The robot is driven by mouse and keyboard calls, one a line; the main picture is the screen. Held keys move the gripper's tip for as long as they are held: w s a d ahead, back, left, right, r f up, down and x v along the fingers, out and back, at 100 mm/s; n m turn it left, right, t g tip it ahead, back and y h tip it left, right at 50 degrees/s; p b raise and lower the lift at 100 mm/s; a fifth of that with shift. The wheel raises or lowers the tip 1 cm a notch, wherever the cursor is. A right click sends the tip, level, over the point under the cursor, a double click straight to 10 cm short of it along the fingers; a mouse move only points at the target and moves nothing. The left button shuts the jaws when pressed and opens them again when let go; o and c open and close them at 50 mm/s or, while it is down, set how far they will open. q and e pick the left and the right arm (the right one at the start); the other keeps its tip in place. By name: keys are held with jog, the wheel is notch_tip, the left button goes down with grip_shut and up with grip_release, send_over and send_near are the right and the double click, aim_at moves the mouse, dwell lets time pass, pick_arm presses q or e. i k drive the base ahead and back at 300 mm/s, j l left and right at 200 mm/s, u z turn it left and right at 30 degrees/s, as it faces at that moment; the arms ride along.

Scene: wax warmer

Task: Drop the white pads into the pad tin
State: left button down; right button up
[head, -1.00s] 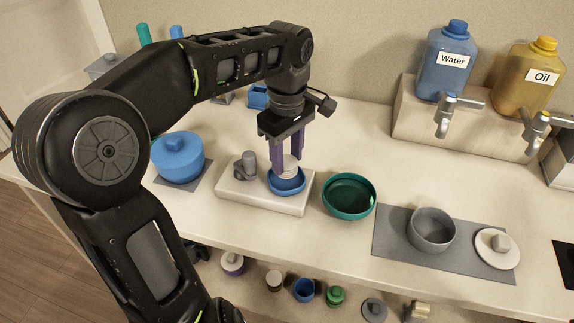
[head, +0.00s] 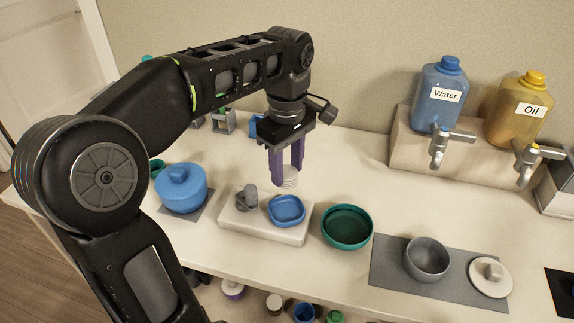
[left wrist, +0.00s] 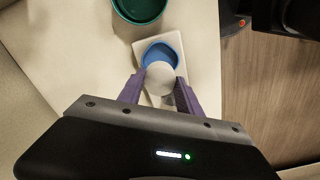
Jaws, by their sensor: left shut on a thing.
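My left gripper (head: 287,172) has purple fingers and is shut on a small stack of round white pads (head: 290,184). It holds them above and slightly behind an empty blue dish (head: 287,213). The pads also show between the fingers in the left wrist view (left wrist: 160,78), partly covering the blue dish (left wrist: 160,50). A round dark-green tin with a teal rim (head: 347,228) stands open and empty just right of the dish. I cannot tell for sure which container is the pad tin. My right gripper is not in view.
The blue dish sits on a pale slab (head: 238,224) beside a grey knob (head: 246,198). A blue lidded pot (head: 181,189) is at left. A grey pot (head: 427,260) and white lid (head: 490,278) lie right on a grey mat. Water (head: 442,94) and oil (head: 519,110) jugs stand behind.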

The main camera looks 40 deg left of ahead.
aim_at(416, 259)
jog(key=i+l, duration=0.1)
jog(key=l, duration=0.25)
jog(key=i+l, duration=0.1)
jog(key=l, duration=0.2)
jog(key=i+l, duration=0.1)
jog(key=l, duration=0.25)
jog(key=i+l, duration=0.1)
jog(key=l, duration=0.2)
